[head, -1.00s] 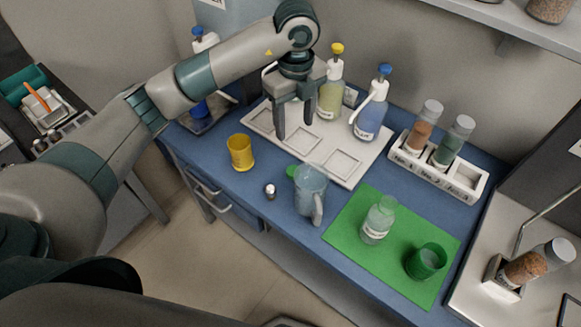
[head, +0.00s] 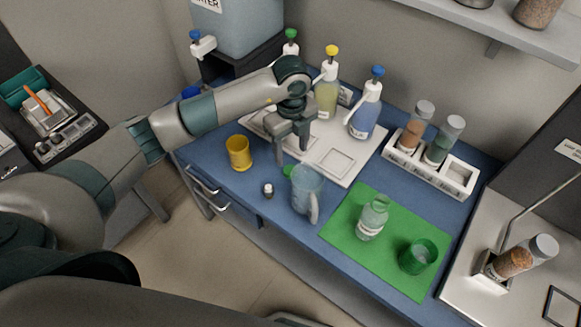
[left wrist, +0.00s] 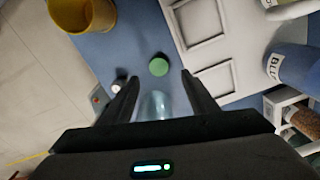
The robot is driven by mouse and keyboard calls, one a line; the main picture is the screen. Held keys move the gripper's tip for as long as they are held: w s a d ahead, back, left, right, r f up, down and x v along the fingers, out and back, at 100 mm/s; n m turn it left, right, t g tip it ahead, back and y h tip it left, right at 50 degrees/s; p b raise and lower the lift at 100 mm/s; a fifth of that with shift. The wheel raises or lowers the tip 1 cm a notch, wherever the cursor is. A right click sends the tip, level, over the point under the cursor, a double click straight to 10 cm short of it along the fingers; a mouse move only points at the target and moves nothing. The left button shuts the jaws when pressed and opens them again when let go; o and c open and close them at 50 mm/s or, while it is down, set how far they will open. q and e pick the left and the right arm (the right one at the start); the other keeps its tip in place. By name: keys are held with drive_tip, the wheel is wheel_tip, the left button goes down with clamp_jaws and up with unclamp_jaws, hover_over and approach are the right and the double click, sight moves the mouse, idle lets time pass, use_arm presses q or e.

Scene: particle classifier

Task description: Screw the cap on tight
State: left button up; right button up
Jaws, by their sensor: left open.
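A small round green cap (head: 288,171) lies on the blue table just behind and left of the clear jug; it also shows in the left wrist view (left wrist: 158,66). A clear labelled bottle (head: 371,220) stands upright on the green mat (head: 345,232). My left gripper (head: 292,153) is open and empty, pointing down above the cap; in the left wrist view the cap appears between and just beyond its fingertips (left wrist: 160,77). My right gripper is out of view.
The clear jug (head: 306,190) stands close to the cap. A yellow cup (head: 238,153) and a small metal knob-like item (head: 267,189) are to the left. A white tray (head: 352,182) lies behind, with pump bottles (head: 365,118). A green cup (head: 417,257) stands on the mat.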

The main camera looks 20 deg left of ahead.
sight(291, 170)
use_arm(q)
drive_tip(key=shift+f, duration=1.3)
drive_tip(key=shift+p, duration=0.35)
drive_tip(key=shift+s+f+p, duration=0.1)
drive_tip(key=shift+f+p, duration=0.5)
wheel_tip(291, 170, down, 3)
drive_tip(key=shift+s+p, duration=0.1)
drive_tip(key=shift+p, duration=0.65)
drive_tip(key=shift+f, duration=0.5)
drive_tip(key=c, duration=1.1)
